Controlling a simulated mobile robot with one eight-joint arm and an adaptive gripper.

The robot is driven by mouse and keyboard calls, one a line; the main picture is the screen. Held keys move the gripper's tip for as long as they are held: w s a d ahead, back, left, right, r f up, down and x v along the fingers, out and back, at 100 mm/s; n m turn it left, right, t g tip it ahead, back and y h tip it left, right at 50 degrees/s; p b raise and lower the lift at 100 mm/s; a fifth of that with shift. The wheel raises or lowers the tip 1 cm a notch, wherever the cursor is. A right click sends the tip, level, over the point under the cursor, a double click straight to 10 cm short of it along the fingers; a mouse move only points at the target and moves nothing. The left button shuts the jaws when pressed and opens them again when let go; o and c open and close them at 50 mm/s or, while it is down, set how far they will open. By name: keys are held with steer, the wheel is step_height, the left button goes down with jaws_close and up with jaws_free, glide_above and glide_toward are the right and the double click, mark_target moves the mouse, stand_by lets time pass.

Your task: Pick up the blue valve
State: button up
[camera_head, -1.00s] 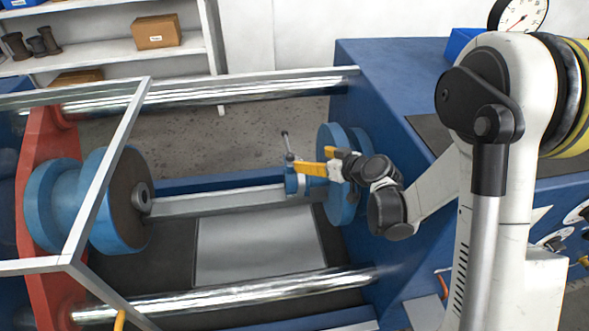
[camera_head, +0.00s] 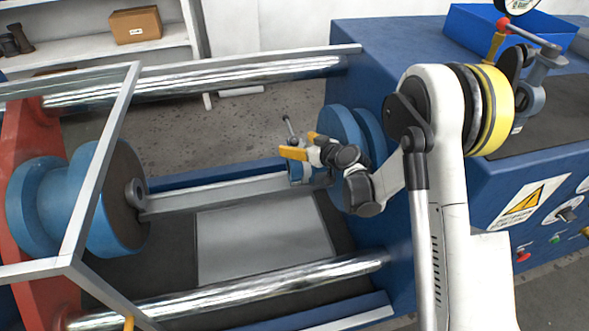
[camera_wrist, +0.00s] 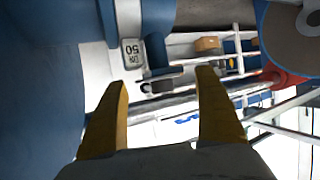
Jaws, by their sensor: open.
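The blue valve (camera_head: 298,171) stands at the right end of the machine's grey bar, its thin metal lever pointing up. In the wrist view, blue and grey valve parts (camera_wrist: 158,35) with a label reading 50 fill the top middle. My gripper (camera_head: 300,145) is open, with two yellow fingers beside the valve's upper part. My wrist hides part of the valve in the head view.
A blue flange (camera_head: 345,130) stands close behind my gripper, with the machine's blue housing (camera_head: 385,60) beyond. Steel rods (camera_head: 240,295) run along both sides. A grey-framed guard (camera_head: 105,165) is at left. Another valve (camera_head: 532,90) stands on the right cabinet.

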steer(key=shift+x, duration=0.8)
steer(key=c, duration=1.6)
steer(key=shift+r, duration=0.2)
